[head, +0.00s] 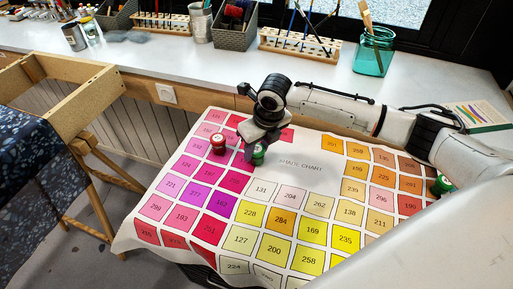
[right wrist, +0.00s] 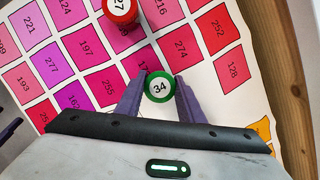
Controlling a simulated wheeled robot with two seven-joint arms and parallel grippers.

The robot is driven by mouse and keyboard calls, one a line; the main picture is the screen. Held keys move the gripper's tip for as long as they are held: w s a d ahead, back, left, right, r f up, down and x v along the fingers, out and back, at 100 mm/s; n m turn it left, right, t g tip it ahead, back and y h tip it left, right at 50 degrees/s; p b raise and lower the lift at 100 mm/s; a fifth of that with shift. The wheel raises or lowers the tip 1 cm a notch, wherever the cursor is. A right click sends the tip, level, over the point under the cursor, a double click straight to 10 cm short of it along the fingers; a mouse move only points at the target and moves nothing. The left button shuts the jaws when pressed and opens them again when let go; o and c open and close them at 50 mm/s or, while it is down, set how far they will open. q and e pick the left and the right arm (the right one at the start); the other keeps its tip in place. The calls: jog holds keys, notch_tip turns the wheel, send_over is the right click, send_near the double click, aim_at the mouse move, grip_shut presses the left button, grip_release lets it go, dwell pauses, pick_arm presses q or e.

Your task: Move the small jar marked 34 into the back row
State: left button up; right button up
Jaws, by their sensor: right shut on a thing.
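The small jar marked 34 (right wrist: 159,87) has a green rim and a white top. My right gripper (right wrist: 160,90) is shut on it, one finger on each side, over the shade chart. In the head view the green jar (head: 259,154) shows just below my right gripper (head: 256,146), partly hidden by it. I cannot tell whether the jar touches the chart. A red jar (head: 218,144) stands just left of it; in the right wrist view this red jar (right wrist: 120,8) is marked 27, cut by the top edge.
The shade chart (head: 300,165) covers the table with numbered colour squares. Another green jar (head: 441,185) is at its right side, partly hidden by my arm. The back counter (head: 215,68) holds brush racks, baskets and a teal glass jar (head: 374,52). A wooden frame (head: 88,100) stands left.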

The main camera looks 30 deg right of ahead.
jog(key=o, duration=1.1)
jog(key=shift+v, duration=6.1)
